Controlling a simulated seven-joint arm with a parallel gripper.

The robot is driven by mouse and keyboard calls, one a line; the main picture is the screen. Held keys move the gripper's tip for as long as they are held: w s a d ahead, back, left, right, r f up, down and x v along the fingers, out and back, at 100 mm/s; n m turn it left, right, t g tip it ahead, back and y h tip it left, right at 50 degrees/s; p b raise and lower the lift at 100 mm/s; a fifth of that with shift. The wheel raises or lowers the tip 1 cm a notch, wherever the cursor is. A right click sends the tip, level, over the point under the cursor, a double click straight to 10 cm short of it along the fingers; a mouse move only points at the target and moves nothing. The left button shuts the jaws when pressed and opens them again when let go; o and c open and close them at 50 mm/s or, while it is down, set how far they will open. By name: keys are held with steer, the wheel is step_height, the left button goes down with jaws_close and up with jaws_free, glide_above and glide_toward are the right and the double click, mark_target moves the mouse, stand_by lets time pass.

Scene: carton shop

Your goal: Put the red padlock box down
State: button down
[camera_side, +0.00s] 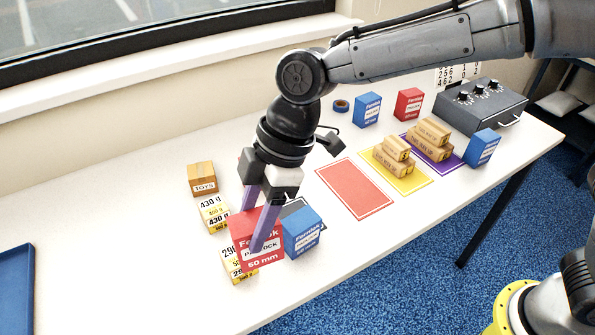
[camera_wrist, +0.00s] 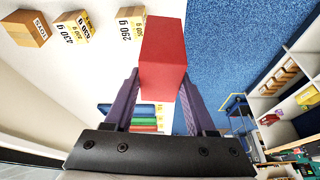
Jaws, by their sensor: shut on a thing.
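The red padlock box (camera_side: 245,239) is between the purple fingers of my gripper (camera_side: 256,224), which is shut on it. In the side view its white label faces the camera, and it looks raised off the table. The wrist view shows the red box (camera_wrist: 164,55) between both fingers (camera_wrist: 160,78). A blue padlock box (camera_side: 302,234) stands close to its right in the side view; whether they touch I cannot tell. The red box hides part of a yellow-and-white weight box (camera_side: 238,268) at the front.
A toys box (camera_side: 202,179) and more weight boxes (camera_side: 215,214) stand left. A dark mat (camera_side: 317,210) is partly hidden behind the blue box. A red mat (camera_side: 354,188) is empty. Yellow (camera_side: 410,187) and purple mats (camera_side: 448,166) hold wooden-looking cartons. A control box (camera_side: 482,108) stands back right.

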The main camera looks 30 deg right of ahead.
steer(key=w+d+r+m+t+h, duration=0.1)
steer(key=w+d+m, duration=0.4)
steer(key=d, duration=0.9)
steer(key=w+d+r+m+t, duration=0.1)
steer(key=w+d+m+t, duration=0.15)
steer(key=w+d, duration=0.8)
steer(key=shift+g, duration=0.35)
steer(key=shift+w+f, duration=1.65)
steer(key=shift+f, duration=0.55)
steer(key=shift+w+f, duration=1.65)
steer(key=shift+f, duration=0.55)
steer(key=shift+w+f, duration=1.65)
steer(key=shift+f, duration=0.55)
steer(key=shift+d+f, duration=0.1)
steer(key=shift+f, duration=0.3)
steer(key=shift+c, duration=1.1)
jaws_free()
steer(key=shift+f, duration=0.1)
